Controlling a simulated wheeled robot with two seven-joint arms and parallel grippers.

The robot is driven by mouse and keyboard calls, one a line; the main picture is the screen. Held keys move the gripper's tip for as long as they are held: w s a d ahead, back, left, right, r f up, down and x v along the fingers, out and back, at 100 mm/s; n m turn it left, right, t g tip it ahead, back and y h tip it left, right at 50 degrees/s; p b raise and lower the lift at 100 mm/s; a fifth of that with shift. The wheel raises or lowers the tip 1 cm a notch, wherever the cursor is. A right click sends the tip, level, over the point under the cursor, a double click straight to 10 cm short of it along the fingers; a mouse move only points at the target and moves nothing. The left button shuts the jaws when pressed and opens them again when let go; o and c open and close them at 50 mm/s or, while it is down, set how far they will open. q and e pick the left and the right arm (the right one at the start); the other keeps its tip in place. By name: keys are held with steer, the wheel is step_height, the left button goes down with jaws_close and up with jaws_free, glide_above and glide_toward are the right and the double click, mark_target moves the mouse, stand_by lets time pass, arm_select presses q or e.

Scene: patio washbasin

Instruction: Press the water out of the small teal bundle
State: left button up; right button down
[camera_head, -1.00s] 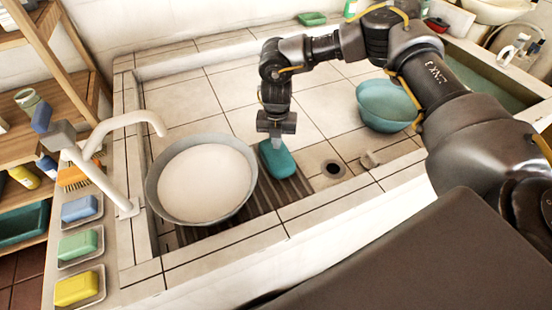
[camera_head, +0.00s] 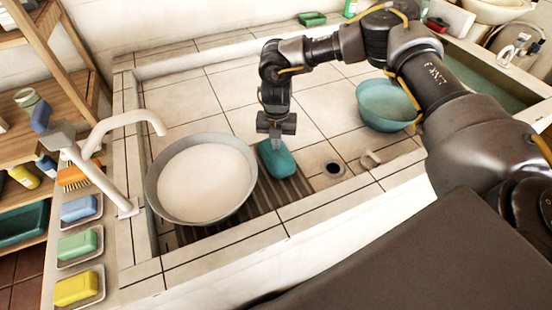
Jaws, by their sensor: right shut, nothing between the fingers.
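The small teal bundle (camera_head: 278,160) lies on the dark slatted rack (camera_head: 262,203) in the tiled basin, just right of the large grey bowl. My right gripper (camera_head: 275,143) points straight down over the bundle's upper left end. It is shut with nothing between its fingers, and the fingertips appear to touch the bundle's top or far edge. I cannot tell how hard they press. My left gripper is not in view.
The grey bowl (camera_head: 163,212) holds whitish liquid under a white faucet (camera_head: 128,120). A teal bowl (camera_head: 385,103) stands right of the drain hole (camera_head: 334,168). Soap dishes with blue, green and yellow bars (camera_head: 76,288) line the left ledge. Bare tiles lie behind the bundle.

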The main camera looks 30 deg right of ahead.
steer(key=shift+f, duration=0.65)
steer(key=shift+s+f+b, duration=0.2)
steer(key=shift+s+b, duration=0.05)
steer(key=shift+b, duration=0.1)
stand_by(1.7)
steer(key=shift+r, duration=0.1)
stand_by(0.4)
steer(key=r+p, duration=0.5)
steer(key=r, duration=0.1)
steer(key=shift+w+r+p, duration=0.2)
steer(key=shift+r+p, duration=0.7)
steer(key=shift+r, duration=0.2)
steer(key=shift+w, duration=0.1)
